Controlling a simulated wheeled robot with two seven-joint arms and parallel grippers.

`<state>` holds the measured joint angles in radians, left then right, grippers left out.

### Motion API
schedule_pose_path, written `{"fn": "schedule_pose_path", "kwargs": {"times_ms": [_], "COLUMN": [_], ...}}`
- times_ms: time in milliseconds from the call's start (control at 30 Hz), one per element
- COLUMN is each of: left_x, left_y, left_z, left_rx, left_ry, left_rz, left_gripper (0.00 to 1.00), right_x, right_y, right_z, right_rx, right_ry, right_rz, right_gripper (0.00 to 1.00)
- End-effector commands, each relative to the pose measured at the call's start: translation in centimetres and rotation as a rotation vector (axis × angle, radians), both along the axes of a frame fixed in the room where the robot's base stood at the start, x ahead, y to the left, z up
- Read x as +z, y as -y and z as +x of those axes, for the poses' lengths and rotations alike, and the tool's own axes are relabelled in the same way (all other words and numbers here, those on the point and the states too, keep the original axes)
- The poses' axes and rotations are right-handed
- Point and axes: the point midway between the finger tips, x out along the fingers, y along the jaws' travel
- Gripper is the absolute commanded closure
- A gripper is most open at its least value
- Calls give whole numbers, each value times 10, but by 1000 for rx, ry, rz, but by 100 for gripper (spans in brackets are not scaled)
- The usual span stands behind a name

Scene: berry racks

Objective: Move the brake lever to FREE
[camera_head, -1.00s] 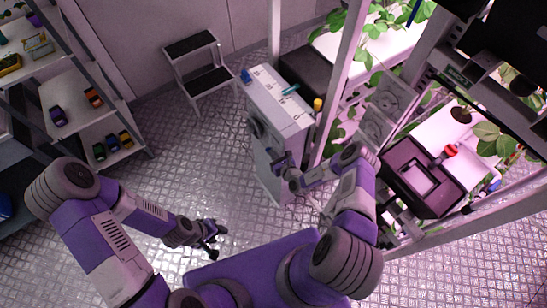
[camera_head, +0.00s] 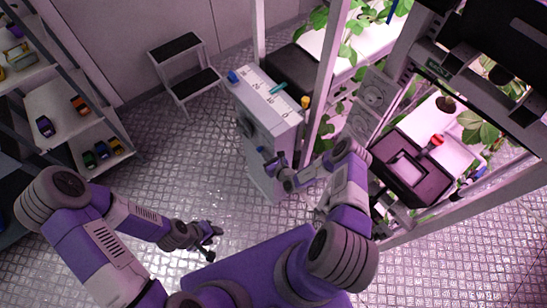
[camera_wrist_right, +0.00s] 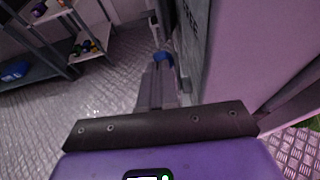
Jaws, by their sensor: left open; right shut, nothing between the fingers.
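A grey-white cabinet (camera_head: 262,110) stands ahead of me. A small blue-tipped part (camera_head: 260,150), which looks like the brake lever's end, shows at its front face. It also shows as a blue end (camera_wrist_right: 162,57) in the right wrist view, beside lettering on the panel (camera_wrist_right: 190,45) that I cannot fully read. My right gripper (camera_head: 270,161) is shut and empty beside the cabinet front; its fingers (camera_wrist_right: 158,85) point at the blue end. I cannot tell if they touch it. My left gripper (camera_head: 216,243) is open and empty, low above the floor, away from the cabinet.
A step stool (camera_head: 186,70) stands behind, left. A shelf rack (camera_head: 75,105) with toy cars is at left. A post (camera_head: 325,80) and planted racks are close on the right. Floor between rack and cabinet is clear.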

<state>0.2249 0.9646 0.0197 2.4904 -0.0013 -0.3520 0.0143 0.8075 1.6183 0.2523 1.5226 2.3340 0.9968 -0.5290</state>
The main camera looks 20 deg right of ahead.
Motion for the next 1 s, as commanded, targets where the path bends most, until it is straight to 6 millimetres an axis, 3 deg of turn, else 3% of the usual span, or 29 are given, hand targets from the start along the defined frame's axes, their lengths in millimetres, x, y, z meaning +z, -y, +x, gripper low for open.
{"fn": "schedule_pose_path", "kwargs": {"times_ms": [67, 600, 1000], "left_x": [13, 19, 19], "left_y": [0, 0, 0], "left_z": [0, 0, 0], "left_rx": [0, 0, 0], "left_ry": [0, 0, 0], "left_rz": [0, 0, 0], "left_gripper": [57, 57, 57], "right_x": [6, 75, 83], "right_y": [1, 11, 12], "right_z": [-13, -62, -69], "right_rx": [3, 3, 4], "right_ry": [-4, -3, -3], "right_rz": [2, -1, 0], "right_gripper": [100, 100, 100]}}
